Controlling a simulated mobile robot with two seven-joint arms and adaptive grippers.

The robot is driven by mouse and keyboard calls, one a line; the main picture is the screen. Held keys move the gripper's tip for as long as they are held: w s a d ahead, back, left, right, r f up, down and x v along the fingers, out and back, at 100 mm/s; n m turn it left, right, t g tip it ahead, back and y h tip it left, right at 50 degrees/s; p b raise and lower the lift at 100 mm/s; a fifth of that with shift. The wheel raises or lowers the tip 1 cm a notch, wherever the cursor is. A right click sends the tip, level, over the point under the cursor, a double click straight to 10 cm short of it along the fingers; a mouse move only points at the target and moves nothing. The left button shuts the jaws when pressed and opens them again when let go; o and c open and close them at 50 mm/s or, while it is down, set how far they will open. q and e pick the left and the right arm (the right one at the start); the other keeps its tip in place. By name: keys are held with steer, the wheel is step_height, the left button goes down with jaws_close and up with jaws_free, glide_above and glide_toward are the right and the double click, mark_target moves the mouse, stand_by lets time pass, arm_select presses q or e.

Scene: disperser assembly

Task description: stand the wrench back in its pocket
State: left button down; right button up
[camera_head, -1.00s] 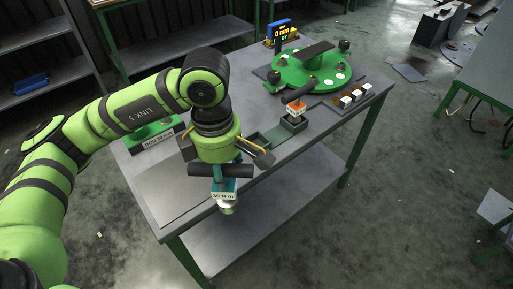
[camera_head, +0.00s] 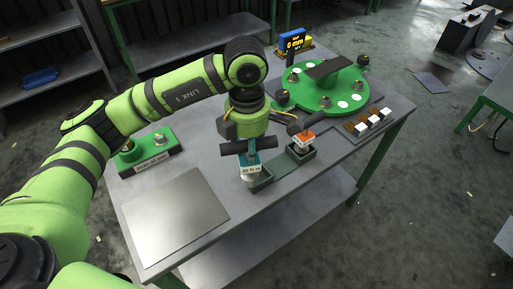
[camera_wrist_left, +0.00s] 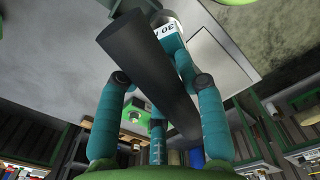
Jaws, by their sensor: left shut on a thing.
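The wrench (camera_head: 250,168), with a dark cross handle, a teal body, a white "30 N m" label and a silver lower end, is upright in my left gripper (camera_head: 247,149). The grey-green pocket tray (camera_head: 285,170) is on the table. The wrench's lower end is at its left pocket, and I cannot tell whether it is inside or just above. A second wrench with an orange body (camera_head: 304,137) stands in the right pocket. My right gripper is not in view.
A green round fixture (camera_head: 325,88) stands behind the tray. A brown rack with white blocks (camera_head: 373,122) is to its right. A green stand (camera_head: 150,155) and a bare metal plate (camera_head: 175,215) are to the left. A blue and yellow display (camera_head: 293,42) is at the back.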

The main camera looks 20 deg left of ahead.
arm_select(q)
steer(key=w+f+p, duration=0.2)
steer(key=w+f, duration=0.3)
steer(key=f, duration=0.2)
steer(key=shift+p, duration=0.35)
steer(key=c, duration=1)
jaws_free()
steer(key=shift+f, duration=0.15)
steer(key=shift+c, duration=0.2)
steer(key=shift+o, duration=1.3)
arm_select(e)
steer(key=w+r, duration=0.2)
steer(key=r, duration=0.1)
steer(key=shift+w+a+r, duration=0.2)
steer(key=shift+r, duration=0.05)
